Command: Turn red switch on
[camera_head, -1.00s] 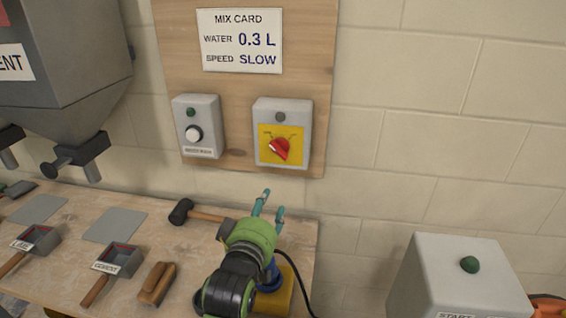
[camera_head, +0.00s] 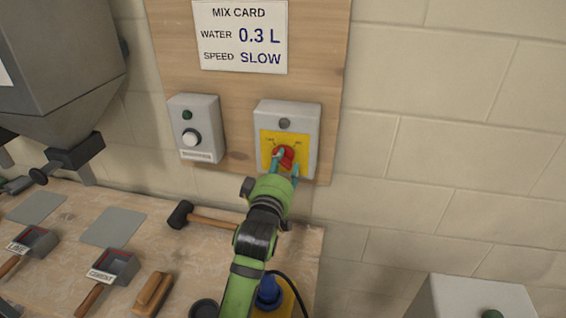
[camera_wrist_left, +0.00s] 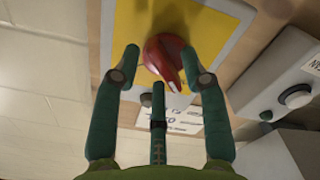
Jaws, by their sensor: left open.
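The red rotary switch (camera_head: 284,157) sits on a yellow plate (camera_head: 270,140) on a grey box (camera_head: 310,116) fixed to the wooden board. The lamp (camera_head: 285,123) above it looks grey and unlit. My left gripper (camera_head: 286,168) is open at the switch, with its fingers partly covering it. In the left wrist view the red switch (camera_wrist_left: 168,58) shows between the fingertips of my left gripper (camera_wrist_left: 166,62), nearer the right one. I cannot tell whether either finger touches it. My right gripper is not in view.
A second grey box (camera_head: 206,108) with a white knob and green lamp is left of the switch box. Below, the bench (camera_head: 75,205) holds a mallet (camera_head: 200,216), scoops and a blue-capped container (camera_head: 268,288). The wall to the right is clear.

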